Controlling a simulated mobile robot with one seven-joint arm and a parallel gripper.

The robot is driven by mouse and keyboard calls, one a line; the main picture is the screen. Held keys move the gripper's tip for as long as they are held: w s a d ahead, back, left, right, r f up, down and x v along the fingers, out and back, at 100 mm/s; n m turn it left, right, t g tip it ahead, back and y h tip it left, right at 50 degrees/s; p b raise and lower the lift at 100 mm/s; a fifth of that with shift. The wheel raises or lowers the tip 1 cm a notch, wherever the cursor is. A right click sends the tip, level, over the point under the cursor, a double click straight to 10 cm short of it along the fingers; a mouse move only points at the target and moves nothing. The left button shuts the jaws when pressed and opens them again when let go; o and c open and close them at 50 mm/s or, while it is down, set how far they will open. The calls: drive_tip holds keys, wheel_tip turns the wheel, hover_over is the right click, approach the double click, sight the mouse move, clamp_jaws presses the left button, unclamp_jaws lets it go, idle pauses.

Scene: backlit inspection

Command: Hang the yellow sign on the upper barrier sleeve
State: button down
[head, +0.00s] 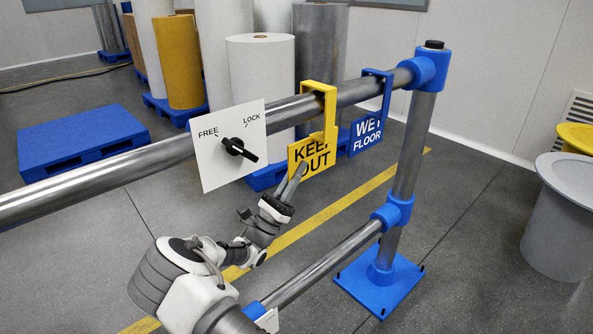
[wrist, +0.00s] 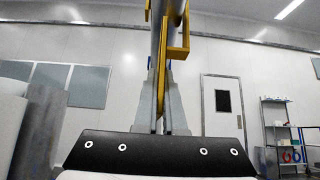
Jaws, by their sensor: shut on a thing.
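The yellow KEEP OUT sign (head: 312,158) is at the steel upper barrier rail (head: 362,88). Its yellow hook (head: 318,86) passes over the top of the rail; I cannot tell whether its weight rests there. My gripper (head: 296,178) is shut on the sign's lower part from below. In the wrist view, my gripper (wrist: 161,112) has the sign (wrist: 160,85) edge-on between its fingers, with the rail (wrist: 170,25) above. A blue WET FLOOR sign (head: 367,134) hangs from the same rail to the right. No separate sleeve edge is clear to me.
A white FREE/LOCK plate (head: 212,168) with a black knob (head: 240,150) is left of the sign. A lower rail (head: 325,262) and blue-footed post (head: 380,280) stand at right. Rolls (head: 262,85) and a blue pallet (head: 80,145) are behind.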

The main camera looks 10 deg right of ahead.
drive_tip(key=c, duration=0.9)
unclamp_jaws()
drive_tip(key=p+v, duration=0.1)
drive_tip(key=v, duration=1.6)
drive_tip(key=shift+a+f, duration=0.15)
drive_tip(key=shift+f, duration=0.05)
drive_tip(key=shift+s, duration=0.1)
